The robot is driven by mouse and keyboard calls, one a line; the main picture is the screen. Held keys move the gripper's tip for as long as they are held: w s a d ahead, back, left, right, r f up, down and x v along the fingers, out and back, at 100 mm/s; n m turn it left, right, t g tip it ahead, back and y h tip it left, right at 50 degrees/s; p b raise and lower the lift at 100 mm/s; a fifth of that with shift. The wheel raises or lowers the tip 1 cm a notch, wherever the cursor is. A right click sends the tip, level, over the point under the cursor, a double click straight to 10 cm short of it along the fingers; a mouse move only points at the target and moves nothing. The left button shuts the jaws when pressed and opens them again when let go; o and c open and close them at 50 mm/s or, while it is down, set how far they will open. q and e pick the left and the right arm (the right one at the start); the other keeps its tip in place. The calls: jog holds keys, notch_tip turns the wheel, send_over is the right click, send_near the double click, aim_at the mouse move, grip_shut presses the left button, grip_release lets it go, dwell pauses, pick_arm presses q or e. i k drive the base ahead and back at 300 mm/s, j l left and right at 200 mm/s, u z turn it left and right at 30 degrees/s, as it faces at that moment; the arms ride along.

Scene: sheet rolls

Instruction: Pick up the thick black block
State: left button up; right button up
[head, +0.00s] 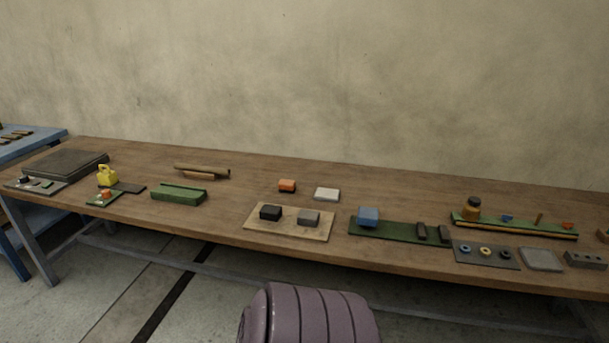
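A thick black block (270,212) rests on the left part of a beige board (262,230) near the front edge of the long wooden table. A grey-brown block (308,218) sits to its right on the same board, with a gap between them. The top and front of the black block show, and nothing covers it. Neither of my grippers is in view.
A blue block (368,216) and two dark pieces sit on a green mat (390,231) to the right. Behind the board lie an orange block (287,186) and a white block (327,194). A green tray (179,195) is left. Bare wood separates the tray and board.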

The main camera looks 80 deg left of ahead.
aim_at(273, 212)
jog(key=u, duration=2.85)
